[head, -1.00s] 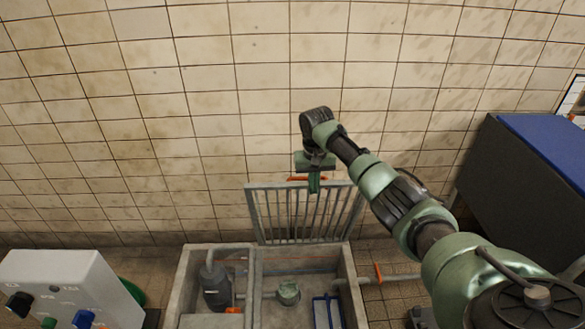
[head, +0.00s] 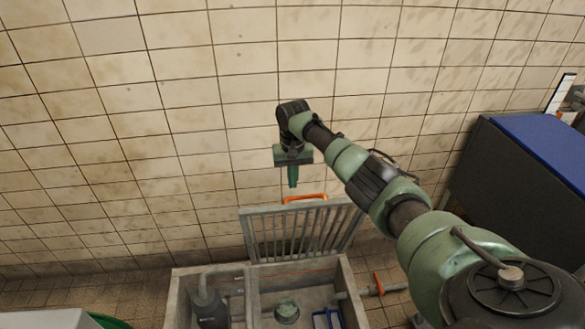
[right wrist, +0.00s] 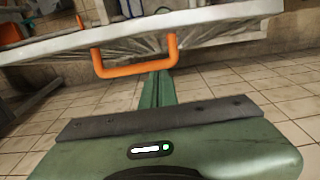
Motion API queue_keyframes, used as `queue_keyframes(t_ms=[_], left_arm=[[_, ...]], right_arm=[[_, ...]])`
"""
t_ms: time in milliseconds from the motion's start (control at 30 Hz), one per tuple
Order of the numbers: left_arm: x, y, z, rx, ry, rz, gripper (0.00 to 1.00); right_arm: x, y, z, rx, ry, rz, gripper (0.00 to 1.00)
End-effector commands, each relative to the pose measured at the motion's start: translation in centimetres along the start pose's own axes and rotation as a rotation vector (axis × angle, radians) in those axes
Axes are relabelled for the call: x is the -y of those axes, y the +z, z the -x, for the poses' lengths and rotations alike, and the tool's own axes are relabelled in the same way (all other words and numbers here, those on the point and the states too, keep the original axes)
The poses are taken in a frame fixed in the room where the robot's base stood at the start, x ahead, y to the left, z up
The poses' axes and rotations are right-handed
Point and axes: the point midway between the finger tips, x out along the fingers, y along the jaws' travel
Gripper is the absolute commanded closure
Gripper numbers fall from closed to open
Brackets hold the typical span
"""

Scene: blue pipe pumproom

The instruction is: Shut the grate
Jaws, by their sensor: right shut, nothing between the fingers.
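The grate (head: 300,232) is a grey barred panel standing raised, nearly upright, at the back edge of a concrete pit (head: 176,305). An orange handle (head: 305,198) is on its top edge. In the right wrist view the handle (right wrist: 135,70) stands out from the pale grate edge (right wrist: 200,22). My right gripper (head: 293,187) is shut and empty. It is just above and left of the handle, near the tiled wall. In the right wrist view its green fingers (right wrist: 157,90) point toward the handle; I cannot tell whether they touch. My left gripper is not in view.
The open pit holds a dark pump (head: 210,308), a round green-grey fitting (head: 286,311) and a blue frame (head: 327,318). An orange-handled pipe (head: 379,285) runs off its right side. A dark cabinet with a blue top (head: 545,150) stands right. The tiled wall rises close behind the grate.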

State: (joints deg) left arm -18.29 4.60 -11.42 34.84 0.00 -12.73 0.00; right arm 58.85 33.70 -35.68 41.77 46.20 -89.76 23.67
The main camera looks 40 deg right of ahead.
Motion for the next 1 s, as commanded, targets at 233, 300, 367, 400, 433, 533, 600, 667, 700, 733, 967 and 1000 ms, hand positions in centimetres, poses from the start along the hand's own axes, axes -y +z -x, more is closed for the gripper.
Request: queue_keyframes(t_ms=[233,300,367,400,433,533,600,667,700,733,967,1000], left_arm=[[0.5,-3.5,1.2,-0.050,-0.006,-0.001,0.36],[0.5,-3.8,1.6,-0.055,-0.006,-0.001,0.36],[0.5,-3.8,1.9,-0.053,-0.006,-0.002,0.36],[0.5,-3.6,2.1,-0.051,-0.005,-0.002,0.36],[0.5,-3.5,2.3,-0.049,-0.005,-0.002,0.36],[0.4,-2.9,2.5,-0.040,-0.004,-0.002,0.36],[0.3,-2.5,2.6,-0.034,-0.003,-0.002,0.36],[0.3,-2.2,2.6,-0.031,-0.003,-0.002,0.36],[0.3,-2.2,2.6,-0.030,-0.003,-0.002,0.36],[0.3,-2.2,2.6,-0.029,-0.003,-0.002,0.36],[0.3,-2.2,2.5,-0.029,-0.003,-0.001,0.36],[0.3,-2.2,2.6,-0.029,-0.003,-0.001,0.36]], right_arm=[[-0.1,1.1,-2.0,-0.001,0.002,0.003,1.00],[-0.1,1.8,-2.1,-0.001,0.002,0.003,1.00],[-0.1,2.3,-2.3,0.000,0.002,0.003,1.00],[-0.1,2.6,-2.4,-0.002,0.002,0.003,1.00],[-0.1,2.9,-2.5,-0.001,0.002,0.002,1.00],[0.0,3.5,-2.7,-0.001,0.000,0.002,1.00],[0.0,3.7,-2.8,-0.002,0.000,0.002,1.00],[0.0,3.8,-2.8,-0.002,0.000,0.001,1.00],[0.0,3.9,-2.9,-0.002,0.000,0.001,1.00],[0.0,3.9,-2.9,-0.002,0.000,0.001,1.00],[0.0,3.9,-2.9,-0.002,0.000,0.001,1.00],[0.0,3.9,-2.9,-0.002,0.000,0.001,1.00]])
